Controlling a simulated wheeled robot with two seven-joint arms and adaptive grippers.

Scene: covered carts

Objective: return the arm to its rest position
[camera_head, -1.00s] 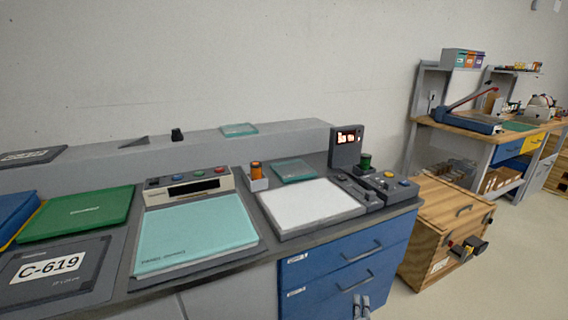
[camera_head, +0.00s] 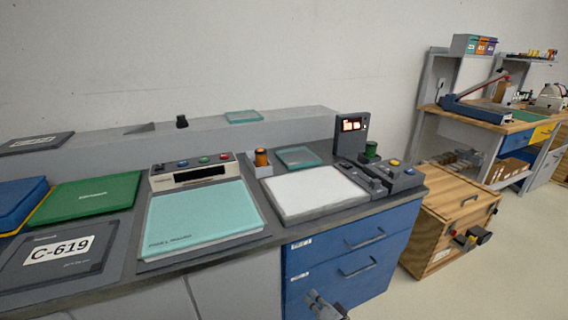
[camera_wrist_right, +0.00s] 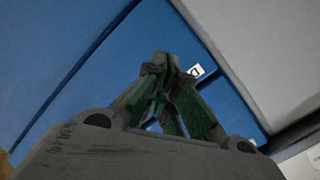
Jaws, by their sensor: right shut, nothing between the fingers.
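My right gripper (camera_head: 322,303) shows at the bottom edge of the head view, in front of the blue drawer cabinet (camera_head: 370,238) and below the counter top. In the right wrist view its green-padded fingers (camera_wrist_right: 170,75) meet at the tips with nothing between them. The blue drawer front (camera_wrist_right: 75,45) fills much of that view behind the fingers. My left gripper is out of view in both frames.
The counter (camera_head: 150,285) carries a teal pad (camera_head: 200,220), a white plate (camera_head: 308,192), a green folder (camera_head: 90,198) and a C-619 panel (camera_head: 58,252). A wooden crate (camera_head: 448,228) stands right of the cabinet. Open floor (camera_head: 520,260) lies further right.

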